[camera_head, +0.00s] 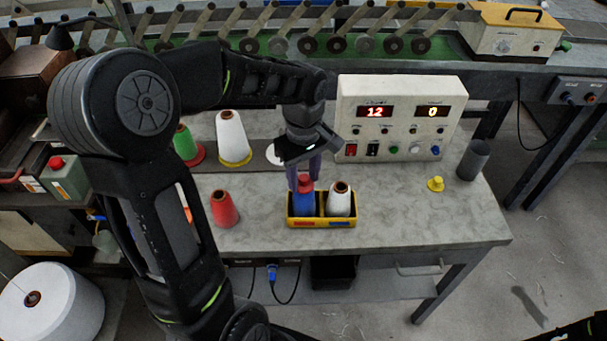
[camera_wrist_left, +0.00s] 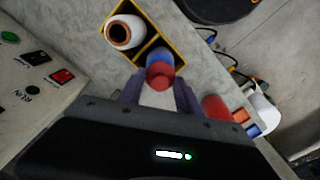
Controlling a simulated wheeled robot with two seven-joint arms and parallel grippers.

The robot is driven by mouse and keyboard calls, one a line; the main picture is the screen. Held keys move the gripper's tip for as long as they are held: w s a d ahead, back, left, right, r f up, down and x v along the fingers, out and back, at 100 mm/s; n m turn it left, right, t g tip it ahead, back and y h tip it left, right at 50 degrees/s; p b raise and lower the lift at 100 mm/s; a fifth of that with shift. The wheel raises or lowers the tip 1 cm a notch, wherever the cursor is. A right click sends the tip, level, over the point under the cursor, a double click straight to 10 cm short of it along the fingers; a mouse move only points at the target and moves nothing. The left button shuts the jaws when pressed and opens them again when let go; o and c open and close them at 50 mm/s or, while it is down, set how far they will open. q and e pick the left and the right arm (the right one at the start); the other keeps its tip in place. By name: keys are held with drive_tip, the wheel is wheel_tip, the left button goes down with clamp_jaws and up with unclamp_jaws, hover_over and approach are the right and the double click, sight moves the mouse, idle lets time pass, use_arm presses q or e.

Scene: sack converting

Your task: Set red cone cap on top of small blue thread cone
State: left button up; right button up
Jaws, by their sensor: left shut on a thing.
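The red cone cap (camera_head: 305,183) is between the fingers of my left gripper (camera_head: 305,176), which is shut on it. The small blue thread cone (camera_head: 303,204) stands upright in the left compartment of a yellow two-part tray (camera_head: 322,224). The cap is directly over the cone's top, and I cannot tell whether it touches. In the left wrist view the red cap (camera_wrist_left: 160,76) sits between the fingertips (camera_wrist_left: 158,92) and partly covers the blue cone (camera_wrist_left: 160,57). My right gripper is not in view.
A small white cone (camera_head: 340,199) stands in the tray's right compartment. A red cone (camera_head: 224,209) stands to the left. A control box (camera_head: 398,118) is behind; a yellow cap (camera_head: 436,184) and grey cup (camera_head: 473,160) are right. The table's front right is clear.

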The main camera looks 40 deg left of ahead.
use_arm(q)
drive_tip(key=shift+f, duration=0.15)
drive_tip(key=o, duration=1.4)
wheel_tip(320, 180, up, 8)
drive_tip(key=shift+f+b, duration=0.1)
drive_tip(key=shift+b, duration=0.3)
